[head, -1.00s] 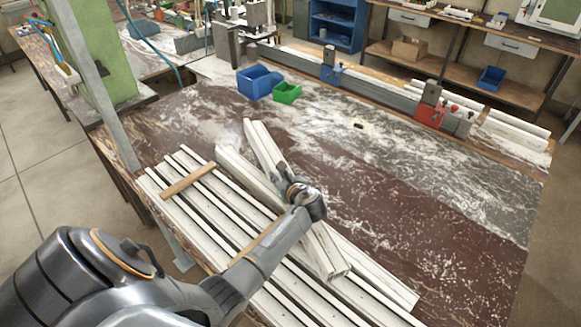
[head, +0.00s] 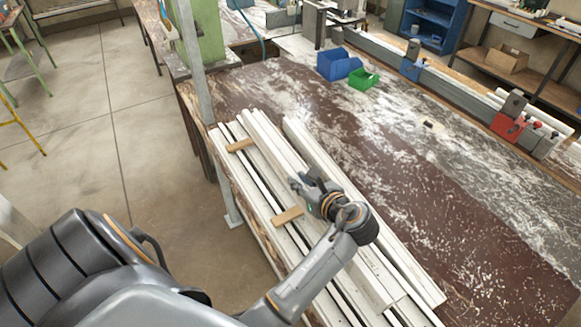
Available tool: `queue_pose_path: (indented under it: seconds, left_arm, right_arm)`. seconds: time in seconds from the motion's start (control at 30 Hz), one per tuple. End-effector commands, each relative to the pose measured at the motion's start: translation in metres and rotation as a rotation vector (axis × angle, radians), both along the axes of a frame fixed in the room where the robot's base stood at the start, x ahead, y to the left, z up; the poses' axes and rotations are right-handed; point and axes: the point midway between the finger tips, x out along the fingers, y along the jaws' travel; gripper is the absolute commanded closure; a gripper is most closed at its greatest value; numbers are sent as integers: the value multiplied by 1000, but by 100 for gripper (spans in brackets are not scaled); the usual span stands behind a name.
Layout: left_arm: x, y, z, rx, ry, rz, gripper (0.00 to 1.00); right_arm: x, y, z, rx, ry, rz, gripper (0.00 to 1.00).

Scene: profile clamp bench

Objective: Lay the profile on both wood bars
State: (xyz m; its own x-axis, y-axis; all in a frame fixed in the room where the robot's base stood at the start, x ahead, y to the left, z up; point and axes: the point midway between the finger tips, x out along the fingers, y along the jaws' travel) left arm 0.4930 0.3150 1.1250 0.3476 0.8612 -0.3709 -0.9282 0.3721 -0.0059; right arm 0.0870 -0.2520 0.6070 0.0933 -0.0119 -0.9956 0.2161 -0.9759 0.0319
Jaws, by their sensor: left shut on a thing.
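The long white profile (head: 272,147) is in my left gripper (head: 306,190), which is shut on it near its middle. The profile lies lengthwise along the white profiles below, over the right ends of both wood bars. The far wood bar (head: 239,145) and the near wood bar (head: 285,217) lie across those lower profiles, their left parts showing. I cannot tell whether the held profile touches the bars or hovers just above them. My gripper and wrist hide part of it. My right gripper is not in view.
Another white profile (head: 312,147) lies to the right of the held one on the worn bench top (head: 440,190). A blue bin (head: 338,65) and a green bin (head: 363,80) stand at the back.

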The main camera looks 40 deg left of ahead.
Motion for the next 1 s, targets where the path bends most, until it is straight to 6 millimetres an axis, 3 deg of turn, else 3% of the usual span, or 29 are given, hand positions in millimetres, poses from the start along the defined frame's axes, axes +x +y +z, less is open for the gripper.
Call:
queue_pose_path:
  seconds: [0.17, 0.37, 0.57, 0.63, 1.0]
  left_arm:
    - [5, 0, 3, 0, -7, 11, 100]
    - [42, 19, -14, 0, -7, 11, 100]
    - [78, 38, -32, 0, -7, 11, 100]
    - [83, 39, -49, -2, -10, 11, 100]
    - [107, 52, -81, 0, -11, 10, 100]
  right_arm:
    - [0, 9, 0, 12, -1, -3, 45]
    - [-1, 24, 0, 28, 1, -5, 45]
    - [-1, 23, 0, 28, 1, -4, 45]
    - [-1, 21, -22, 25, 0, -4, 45]
    - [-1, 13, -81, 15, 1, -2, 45]
